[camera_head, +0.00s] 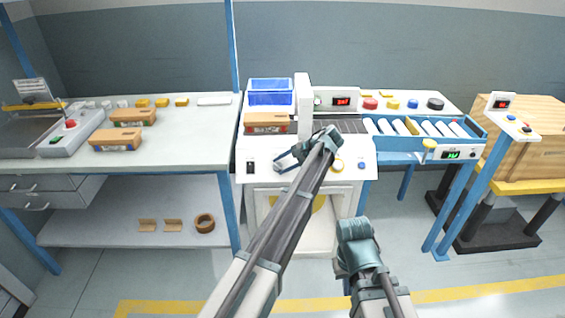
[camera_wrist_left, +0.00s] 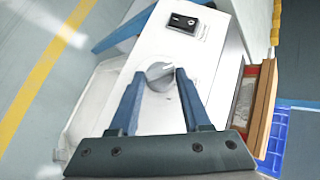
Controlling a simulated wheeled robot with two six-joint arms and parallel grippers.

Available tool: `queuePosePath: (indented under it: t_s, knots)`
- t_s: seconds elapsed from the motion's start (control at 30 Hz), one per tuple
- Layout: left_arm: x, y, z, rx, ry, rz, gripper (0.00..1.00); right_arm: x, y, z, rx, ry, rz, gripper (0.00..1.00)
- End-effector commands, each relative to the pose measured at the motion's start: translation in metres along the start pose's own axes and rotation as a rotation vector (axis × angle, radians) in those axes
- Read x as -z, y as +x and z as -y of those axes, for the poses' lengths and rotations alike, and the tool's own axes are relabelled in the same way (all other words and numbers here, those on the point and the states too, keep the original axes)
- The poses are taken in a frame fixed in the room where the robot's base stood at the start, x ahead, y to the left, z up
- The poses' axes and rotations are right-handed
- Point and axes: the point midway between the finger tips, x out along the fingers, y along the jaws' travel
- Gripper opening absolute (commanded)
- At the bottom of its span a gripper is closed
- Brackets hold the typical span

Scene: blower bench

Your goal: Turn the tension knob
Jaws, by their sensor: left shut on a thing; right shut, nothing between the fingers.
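The tension knob is a round silver knob (camera_wrist_left: 160,73) on the white front panel (camera_wrist_left: 205,62), below a black rocker switch (camera_wrist_left: 183,22) in the left wrist view. My left gripper (camera_wrist_left: 160,80) has its two blue fingers on either side of the knob and is shut on it. In the head view my left gripper (camera_head: 282,164) reaches the left part of the machine's front panel (camera_head: 262,179); the knob is hard to make out there. My right gripper (camera_head: 356,232) is shut and empty, low in front of the machine; its fingertips are hard to see.
The rocker switch also shows in the head view (camera_head: 250,167). A roller conveyor (camera_head: 425,133) stands to the right, a bench (camera_head: 180,158) with brown boxes to the left.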

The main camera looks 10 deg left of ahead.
Motion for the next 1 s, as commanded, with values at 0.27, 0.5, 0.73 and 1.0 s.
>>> queuePosePath:
  t_s: [0.27, 0.5, 0.73, 1.0]
  knots:
    - [-0.0023, 0.0005, -0.0027, -0.026, -0.017, 0.005, 0.0, -0.0001, -0.0021, -0.0002, 0.0, 0.0, 0.0, 0.0]
    - [-0.0026, 0.0006, -0.003, -0.027, -0.018, 0.005, 0.0, -0.0001, -0.0019, -0.0002, 0.0, 0.0, 0.0, 0.0]
    - [-0.0019, 0.0005, -0.0021, -0.023, -0.016, 0.004, 0.75, -0.0001, -0.002, -0.0002, 0.0, 0.0, 0.0, 0.0]
    - [-0.0009, -0.0008, -0.0007, -0.02, -0.015, 0.002, 0.75, -0.0002, -0.0033, -0.0003, 0.0, 0.0, 0.0, 0.0]
